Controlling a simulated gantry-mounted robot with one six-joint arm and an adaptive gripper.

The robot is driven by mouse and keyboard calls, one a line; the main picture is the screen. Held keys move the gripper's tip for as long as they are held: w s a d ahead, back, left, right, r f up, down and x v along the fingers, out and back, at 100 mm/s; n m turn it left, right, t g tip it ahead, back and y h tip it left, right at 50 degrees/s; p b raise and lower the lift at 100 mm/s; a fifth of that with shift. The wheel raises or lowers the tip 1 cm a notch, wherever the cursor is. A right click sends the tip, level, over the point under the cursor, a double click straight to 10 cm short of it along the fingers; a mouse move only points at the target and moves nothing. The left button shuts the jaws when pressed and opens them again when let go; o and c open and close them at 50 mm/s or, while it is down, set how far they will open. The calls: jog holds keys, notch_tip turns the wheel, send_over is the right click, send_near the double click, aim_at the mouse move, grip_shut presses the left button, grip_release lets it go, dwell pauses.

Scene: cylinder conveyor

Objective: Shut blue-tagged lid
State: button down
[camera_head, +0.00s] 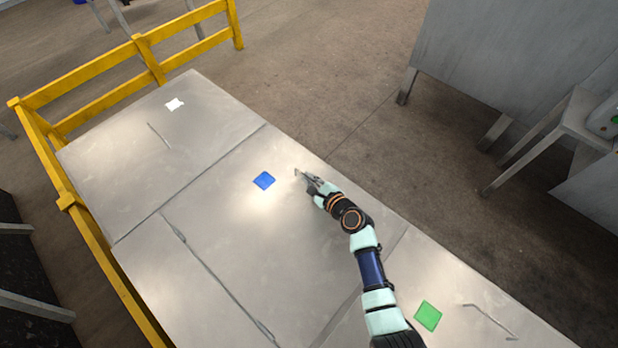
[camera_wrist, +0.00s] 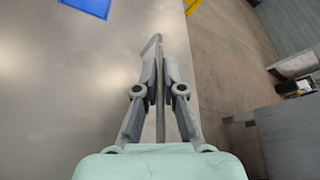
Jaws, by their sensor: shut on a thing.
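The blue-tagged lid (camera_head: 235,225) is a broad grey metal panel with a blue square tag (camera_head: 264,180) on it. The tag also shows at the top left of the wrist view (camera_wrist: 86,5). A thin bent metal handle (camera_wrist: 153,45) runs along the lid's right edge. My gripper (camera_head: 308,182) is at this edge, right of the blue tag. In the wrist view my gripper's fingers (camera_wrist: 160,80) are closed around the handle, one on each side. The fingers hide part of the handle. I cannot tell how far the lid is tilted.
A panel with a white tag (camera_head: 174,104) lies at the upper left and one with a green tag (camera_head: 428,316) at the lower right. A yellow railing (camera_head: 90,72) borders the left side. Grey cabinets (camera_head: 520,60) stand at right, across open floor (camera_head: 350,90).

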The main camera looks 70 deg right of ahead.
jog(key=shift+s+f, duration=0.1)
jog(key=shift+f, duration=0.6)
jog(key=c, duration=1.3)
grip_release()
jog(key=shift+r, duration=0.15)
jog(key=shift+s+r, duration=0.15)
jog(key=shift+s, duration=0.05)
jog(key=v, duration=1.1)
jog(key=shift+s+a, duration=0.15)
jog(key=shift+s, duration=0.05)
